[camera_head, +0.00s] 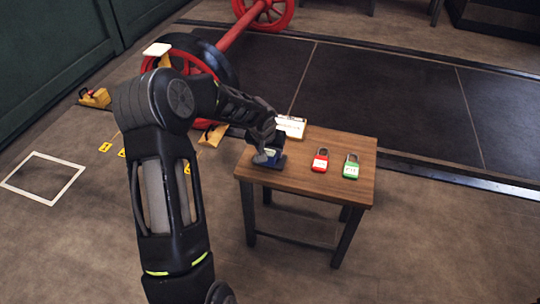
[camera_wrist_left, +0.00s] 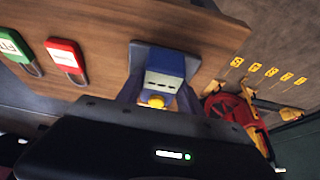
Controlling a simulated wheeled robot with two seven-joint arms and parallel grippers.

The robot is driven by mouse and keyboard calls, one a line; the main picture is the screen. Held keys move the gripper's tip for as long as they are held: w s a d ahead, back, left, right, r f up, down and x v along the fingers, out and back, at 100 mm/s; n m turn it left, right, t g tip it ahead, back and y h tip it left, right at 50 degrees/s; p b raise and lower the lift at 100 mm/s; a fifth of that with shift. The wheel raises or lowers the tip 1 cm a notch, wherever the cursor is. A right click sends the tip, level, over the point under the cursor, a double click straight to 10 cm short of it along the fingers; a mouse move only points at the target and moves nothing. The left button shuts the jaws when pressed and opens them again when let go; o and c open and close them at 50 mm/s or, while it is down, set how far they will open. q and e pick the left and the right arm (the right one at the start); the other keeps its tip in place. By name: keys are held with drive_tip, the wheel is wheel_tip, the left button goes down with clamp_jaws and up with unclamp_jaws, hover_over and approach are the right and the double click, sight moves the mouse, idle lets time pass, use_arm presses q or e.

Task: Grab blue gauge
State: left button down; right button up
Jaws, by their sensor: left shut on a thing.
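The blue gauge (camera_wrist_left: 163,68) is a small blue block with a pale front face and a yellow round part, on a dark base, in the left wrist view. In the head view the blue gauge (camera_head: 272,155) is at the left part of the small wooden table (camera_head: 318,184), partly hidden by my gripper. My left gripper (camera_head: 266,150) is shut on the gauge; in the left wrist view its fingers (camera_wrist_left: 158,98) are on either side of it. I cannot tell whether the gauge is lifted off the tabletop. My right gripper is not in view.
A red padlock (camera_head: 320,160) and a green padlock (camera_head: 351,167) lie on the table right of the gauge. A white card or clipboard (camera_head: 291,126) is at the table's back edge. Red wheels (camera_head: 263,14) on an axle stand behind. Yellow chocks (camera_head: 95,97) are on the floor at left.

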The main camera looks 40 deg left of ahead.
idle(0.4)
use_arm(q)
wheel_tip(320, 180, up, 10)
drive_tip(key=shift+r+p, duration=0.1)
drive_tip(key=shift+p, duration=1.05)
